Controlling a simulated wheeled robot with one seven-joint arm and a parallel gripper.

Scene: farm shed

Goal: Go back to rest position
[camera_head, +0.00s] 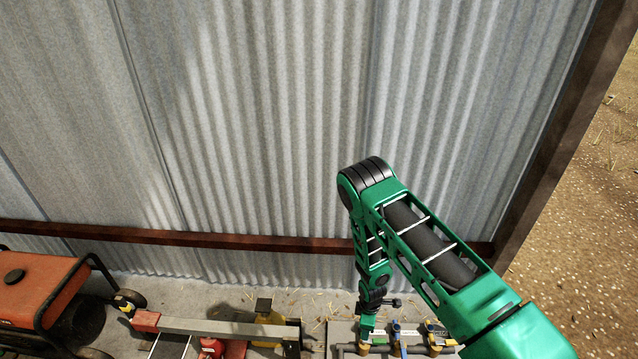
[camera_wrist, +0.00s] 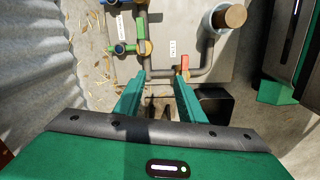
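My gripper (camera_wrist: 160,82) shows two green fingers spread apart, with nothing held between them. In the head view my green arm reaches in from the lower right and bends down, with my gripper (camera_head: 367,325) low beside a grey board with pipes (camera_head: 341,330). In the wrist view the fingertips are over this board (camera_wrist: 187,20), near a dark pipe elbow. I cannot tell whether they touch the pipe.
A corrugated metal wall (camera_head: 270,130) rises behind. A red generator (camera_head: 38,290) and a red-and-grey tool (camera_head: 215,328) stand left. Open ground (camera_head: 600,210) lies right.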

